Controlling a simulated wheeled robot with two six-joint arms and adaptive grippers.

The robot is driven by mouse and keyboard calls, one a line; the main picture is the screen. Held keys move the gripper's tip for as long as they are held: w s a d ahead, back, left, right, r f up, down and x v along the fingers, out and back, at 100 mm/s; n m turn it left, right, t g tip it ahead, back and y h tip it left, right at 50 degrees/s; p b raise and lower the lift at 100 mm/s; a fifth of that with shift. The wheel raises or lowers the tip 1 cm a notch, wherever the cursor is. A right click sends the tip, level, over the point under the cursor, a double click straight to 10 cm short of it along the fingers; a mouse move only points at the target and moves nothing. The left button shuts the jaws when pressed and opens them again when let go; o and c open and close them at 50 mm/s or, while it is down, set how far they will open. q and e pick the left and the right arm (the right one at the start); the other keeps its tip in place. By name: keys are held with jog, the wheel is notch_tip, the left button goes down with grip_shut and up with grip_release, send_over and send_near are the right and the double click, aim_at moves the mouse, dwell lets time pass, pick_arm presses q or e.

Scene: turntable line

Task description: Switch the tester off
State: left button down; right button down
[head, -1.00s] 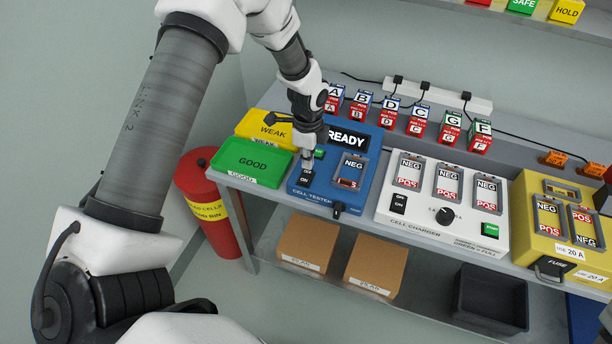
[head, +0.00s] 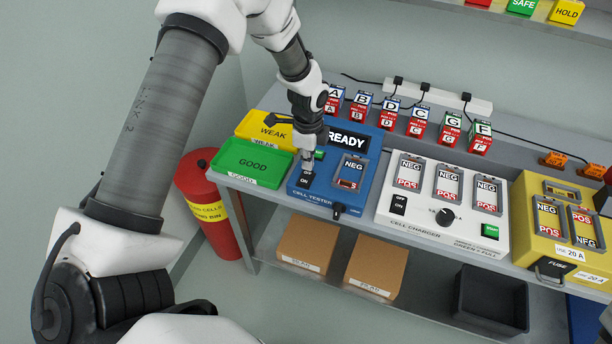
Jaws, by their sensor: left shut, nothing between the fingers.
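The blue cell tester (head: 321,196) stands on the bench, and its display (head: 346,140) reads READY. Its black OFF/ON rocker switch (head: 305,178) is at the tester's left side. My left gripper (head: 308,165) is shut and empty, pointing down at the upper, OFF end of the switch. It looks to be touching or just above it; I cannot tell which. The fingertips hide part of the switch. The tester's slot (head: 351,170) is right of the gripper. My right gripper does not show.
A green GOOD tray (head: 252,163) and a yellow WEAK tray (head: 266,131) lie left of the tester. A white cell charger (head: 420,222) and a yellow unit (head: 540,248) stand to the right. Several lettered cells (head: 420,121) line the back. A red bin (head: 214,215) stands on the floor.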

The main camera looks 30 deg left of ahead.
aim_at(308, 172)
pick_arm(q)
jog(key=shift+f+b, duration=0.65)
jog(key=shift+f, duration=0.5)
dwell(0.6)
jog(key=shift+r, duration=0.1)
notch_tip(308, 172, up, 7)
jog(key=p, duration=0.6)
dwell(0.3)
